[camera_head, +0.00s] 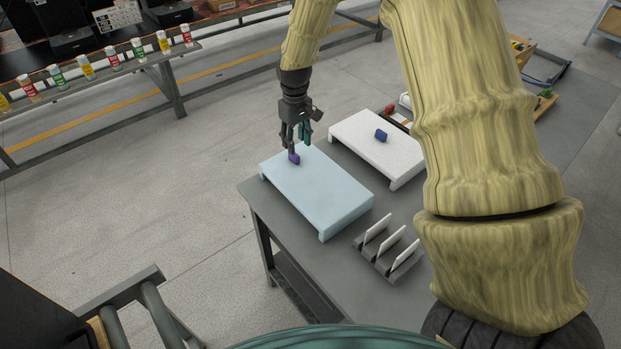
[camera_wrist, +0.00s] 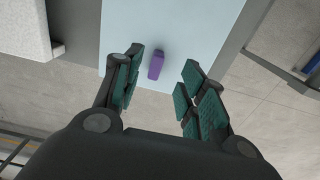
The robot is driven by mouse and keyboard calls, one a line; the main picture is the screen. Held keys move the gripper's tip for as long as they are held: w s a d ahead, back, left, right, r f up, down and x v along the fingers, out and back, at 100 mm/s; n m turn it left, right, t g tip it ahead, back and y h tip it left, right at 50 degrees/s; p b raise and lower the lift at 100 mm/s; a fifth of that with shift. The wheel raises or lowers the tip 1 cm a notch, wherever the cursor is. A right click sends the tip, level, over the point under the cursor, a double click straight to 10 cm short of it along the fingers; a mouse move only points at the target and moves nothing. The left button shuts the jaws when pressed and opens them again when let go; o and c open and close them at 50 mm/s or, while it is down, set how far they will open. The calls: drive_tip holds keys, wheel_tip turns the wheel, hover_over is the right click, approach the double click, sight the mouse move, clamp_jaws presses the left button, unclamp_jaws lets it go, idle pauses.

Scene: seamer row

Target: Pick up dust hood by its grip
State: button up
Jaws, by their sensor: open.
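A light blue hood (camera_head: 325,195) with a flat top lies on the grey table, with a small purple grip (camera_head: 294,159) standing on it near its far left end. My gripper (camera_head: 297,146) points down above that end, fingers open and empty. In the wrist view the purple grip (camera_wrist: 156,66) shows between the two green-padded fingers, nearer the left one, on the light blue top (camera_wrist: 200,25). I cannot tell whether the fingers are level with the grip or above it. A similar white hood (camera_head: 360,135) with a blue grip (camera_head: 381,135) lies just behind to the right.
A dark rack (camera_head: 378,262) with several upright white plates stands in front of the hoods on the table (camera_head: 315,275). My arm hides part of the table's right side. A conveyor (camera_head: 150,62) with several cans runs at the back left. The floor to the left is clear.

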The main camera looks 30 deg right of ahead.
sight(296, 155)
drive_tip(key=shift+s+f, duration=0.25)
drive_tip(key=shift+s, duration=0.1)
drive_tip(key=shift+f, duration=0.2)
drive_tip(key=w+f, duration=0.2)
drive_tip(key=shift+f+p, duration=0.3)
drive_tip(key=shift+p, duration=0.05)
drive_tip(key=shift+s+f+p, duration=0.4)
drive_tip(key=shift+f+p, duration=0.05)
drive_tip(key=shift+p, duration=0.1)
drive_tip(key=shift+s+d+f, duration=0.1)
drive_tip(key=shift+f, duration=0.2)
drive_tip(key=f, duration=0.2)
drive_tip(key=shift+w+f+p, duration=0.4)
drive_tip(key=shift+s+r, duration=0.1)
drive_tip(key=shift+s, duration=0.1)
drive_tip(key=shift+w, duration=0.1)
drive_tip(key=c, duration=0.5)
clamp_jaws()
